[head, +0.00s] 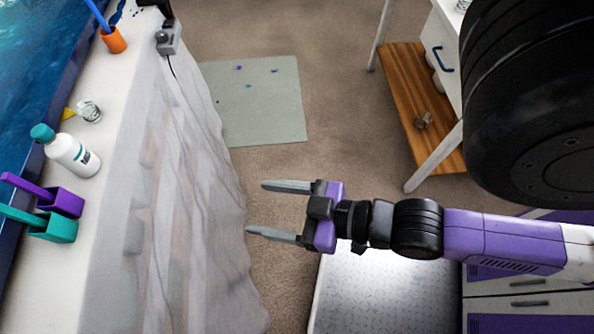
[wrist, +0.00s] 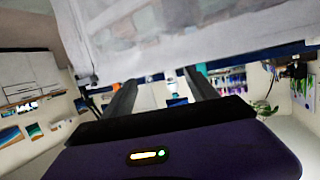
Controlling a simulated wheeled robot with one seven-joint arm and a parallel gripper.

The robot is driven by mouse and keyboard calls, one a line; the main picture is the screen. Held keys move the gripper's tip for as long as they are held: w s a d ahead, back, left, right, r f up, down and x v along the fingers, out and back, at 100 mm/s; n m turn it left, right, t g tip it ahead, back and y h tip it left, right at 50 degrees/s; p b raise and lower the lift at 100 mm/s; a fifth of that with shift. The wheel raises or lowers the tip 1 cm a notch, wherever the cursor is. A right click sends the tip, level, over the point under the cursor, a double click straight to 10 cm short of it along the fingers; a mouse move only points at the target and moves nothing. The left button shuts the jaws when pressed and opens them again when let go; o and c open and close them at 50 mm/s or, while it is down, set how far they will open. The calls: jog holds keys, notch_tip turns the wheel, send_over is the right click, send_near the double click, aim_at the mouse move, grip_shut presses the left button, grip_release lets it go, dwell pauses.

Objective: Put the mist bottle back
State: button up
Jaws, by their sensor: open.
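A white bottle with a teal cap (head: 72,152) stands on the white worktop (head: 110,185) at the left of the head view. It has a dark label; I cannot tell whether it is the mist bottle, and no spray head is clear on it. A small clear container (head: 89,111) is just beyond it. My gripper (head: 255,208) is open and empty, over the floor to the right of the worktop's draped side, with its fingers pointing left. The fingers also show in the wrist view (wrist: 160,80), with nothing between them.
A pale translucent sheet (head: 185,190) hangs down the worktop's side. A grey mat (head: 255,100) lies on the floor. A wooden shelf (head: 410,85) at right holds a small glass object (head: 423,120).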

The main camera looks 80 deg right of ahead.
jog(key=shift+n+y, duration=0.3)
jog(key=shift+n, duration=0.1)
jog(key=v, duration=0.5)
jog(key=shift+s+r, duration=0.2)
jog(key=shift+s, duration=0.05)
